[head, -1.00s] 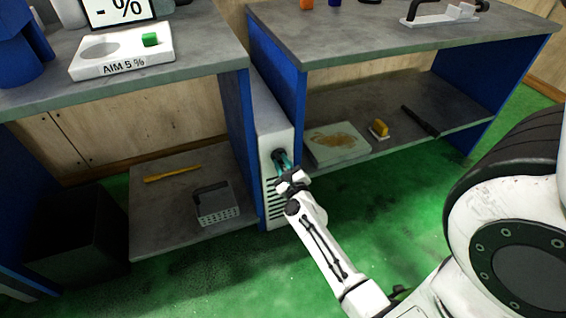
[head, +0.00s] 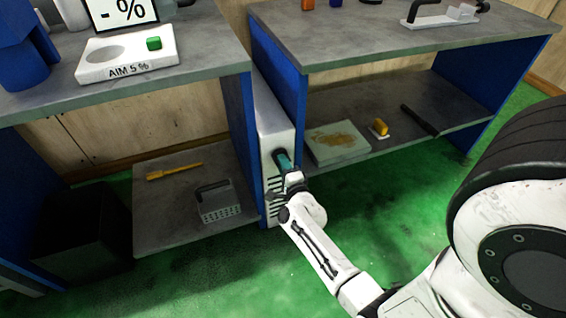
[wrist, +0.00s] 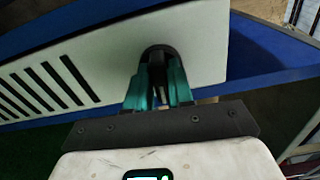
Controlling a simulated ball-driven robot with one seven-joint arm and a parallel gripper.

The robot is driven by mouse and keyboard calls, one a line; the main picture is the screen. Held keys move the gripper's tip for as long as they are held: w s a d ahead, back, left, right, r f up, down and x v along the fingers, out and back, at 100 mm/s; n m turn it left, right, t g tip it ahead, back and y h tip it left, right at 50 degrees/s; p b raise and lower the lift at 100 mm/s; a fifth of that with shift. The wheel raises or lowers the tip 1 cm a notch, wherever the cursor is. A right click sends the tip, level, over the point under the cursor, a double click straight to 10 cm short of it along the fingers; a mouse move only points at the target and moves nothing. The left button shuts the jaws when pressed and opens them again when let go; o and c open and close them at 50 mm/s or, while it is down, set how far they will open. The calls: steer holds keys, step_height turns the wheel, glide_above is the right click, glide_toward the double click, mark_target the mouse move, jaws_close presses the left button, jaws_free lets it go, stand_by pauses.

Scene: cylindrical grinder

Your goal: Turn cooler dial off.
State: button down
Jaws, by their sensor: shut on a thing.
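The cooler (head: 277,128) is a narrow white unit between two blue-sided benches, with dark vent slots on its front. Its black round dial (wrist: 158,54) sits on the white front plate, seen in the wrist view. My gripper (wrist: 160,80) has teal fingers, one on each side of the dial, and is shut on it. In the head view my gripper (head: 284,163) reaches the cooler's front above the slots and hides most of the dial. Any dial marking is hidden.
Blue bench panels stand close on both sides of the cooler. The left lower shelf (head: 165,222) holds a grey basket (head: 219,203) and a yellow tool (head: 175,172). The right lower shelf holds a stained pad (head: 338,143) and a yellow-handled brush (head: 380,128). Green floor in front is clear.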

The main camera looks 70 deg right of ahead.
steer(key=shift+s+d+f+n+p, duration=0.1)
steer(key=shift+n+p, duration=0.7)
steer(key=shift+n, duration=2.25)
steer(key=shift+a+f+n+p, duration=0.15)
steer(key=shift+n+p, duration=0.7)
steer(key=shift+n, duration=2.25)
steer(key=shift+s+d+f+n+p, duration=0.15)
steer(key=shift+n+p, duration=0.65)
steer(key=shift+n, duration=2.25)
steer(key=shift+w+n, duration=0.1)
steer(key=shift+n, duration=0.2)
steer(key=c, duration=1.1)
jaws_free()
steer(key=shift+r, duration=0.1)
steer(key=p+v, duration=0.3)
steer(key=v, duration=0.7)
steer(key=shift+s+a, duration=0.2)
steer(key=shift+s, duration=0.1)
